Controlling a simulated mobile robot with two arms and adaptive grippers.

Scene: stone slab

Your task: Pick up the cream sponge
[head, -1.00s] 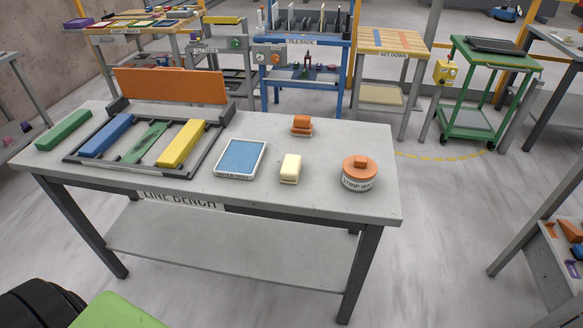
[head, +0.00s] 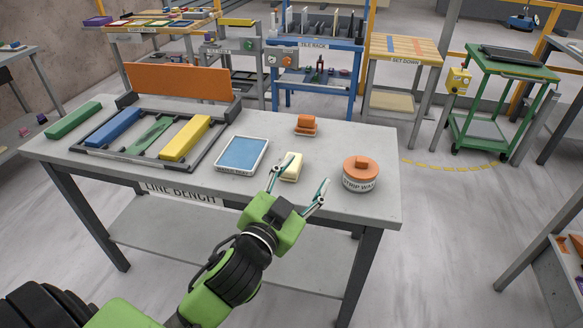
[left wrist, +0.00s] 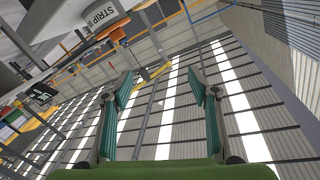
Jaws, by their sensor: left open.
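The cream sponge (head: 292,168) is a small pale block lying on the grey stone bench (head: 330,205) near its front edge, between the blue tray and the round tub. My left gripper (head: 306,175) is open and empty in front of the bench's front edge, its fingers pointing up and away. One fingertip overlaps the sponge's left side in the head view; I cannot tell if they touch. In the left wrist view the open fingers (left wrist: 160,100) show nothing between them but distant structure, and the sponge is not visible there. My right gripper is not in view.
A blue tray (head: 242,154) lies left of the sponge. A strip wax tub with an orange lid (head: 361,174) stands right of it, and an orange block (head: 306,124) behind. A dark rack holds blue, green and yellow bars (head: 187,138). Bench space around the sponge is bare.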

